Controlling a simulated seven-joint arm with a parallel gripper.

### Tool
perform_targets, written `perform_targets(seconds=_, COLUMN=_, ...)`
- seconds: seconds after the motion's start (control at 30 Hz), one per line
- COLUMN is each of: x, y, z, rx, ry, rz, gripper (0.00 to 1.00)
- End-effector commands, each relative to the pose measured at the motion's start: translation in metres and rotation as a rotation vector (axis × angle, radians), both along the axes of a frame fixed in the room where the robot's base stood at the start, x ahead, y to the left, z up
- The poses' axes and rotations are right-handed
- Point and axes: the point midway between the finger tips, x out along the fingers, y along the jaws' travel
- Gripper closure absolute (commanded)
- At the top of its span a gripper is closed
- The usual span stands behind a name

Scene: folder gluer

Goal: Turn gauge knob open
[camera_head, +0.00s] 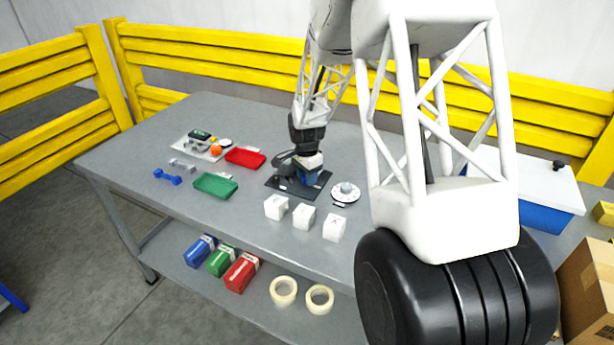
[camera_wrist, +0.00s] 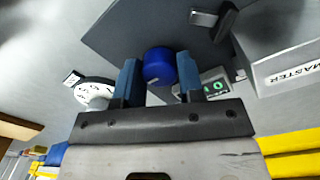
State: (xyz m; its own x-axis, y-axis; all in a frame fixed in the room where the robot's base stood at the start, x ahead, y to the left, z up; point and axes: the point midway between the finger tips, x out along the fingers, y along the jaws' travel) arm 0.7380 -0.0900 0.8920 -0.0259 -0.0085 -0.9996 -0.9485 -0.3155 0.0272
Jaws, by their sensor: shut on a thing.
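A blue round knob (camera_wrist: 160,67) sits between the two blue fingers of my gripper (camera_wrist: 158,80) in the wrist view. The fingers are shut on its sides. In the head view my gripper (camera_head: 311,174) is low over a dark base plate (camera_head: 285,184) on the table, and the knob cannot be made out clearly there. The plate also shows in the wrist view (camera_wrist: 150,22). A small panel with green marks (camera_wrist: 211,86) is partly hidden behind the right finger. The knob's turn angle cannot be read.
A white dial with a grey knob (camera_head: 346,191) lies right of the plate; several white blocks (camera_head: 304,217) stand in front. A grey block marked MASTER (camera_wrist: 285,60) is close by in the wrist view. Green (camera_head: 214,185) and red (camera_head: 246,157) trays lie left.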

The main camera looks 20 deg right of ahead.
Motion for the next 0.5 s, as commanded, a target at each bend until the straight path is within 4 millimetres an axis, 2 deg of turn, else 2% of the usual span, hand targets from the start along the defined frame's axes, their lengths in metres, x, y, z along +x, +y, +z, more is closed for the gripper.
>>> perform_targets(seconds=0.27, x=-0.0003, y=0.0001, z=0.0000, rx=0.000, ry=0.000, rz=0.078, gripper=0.88)
perform_targets(seconds=0.5, x=-0.0002, y=0.0001, z=0.0003, rx=-0.001, ry=0.000, rz=0.235, gripper=0.88)
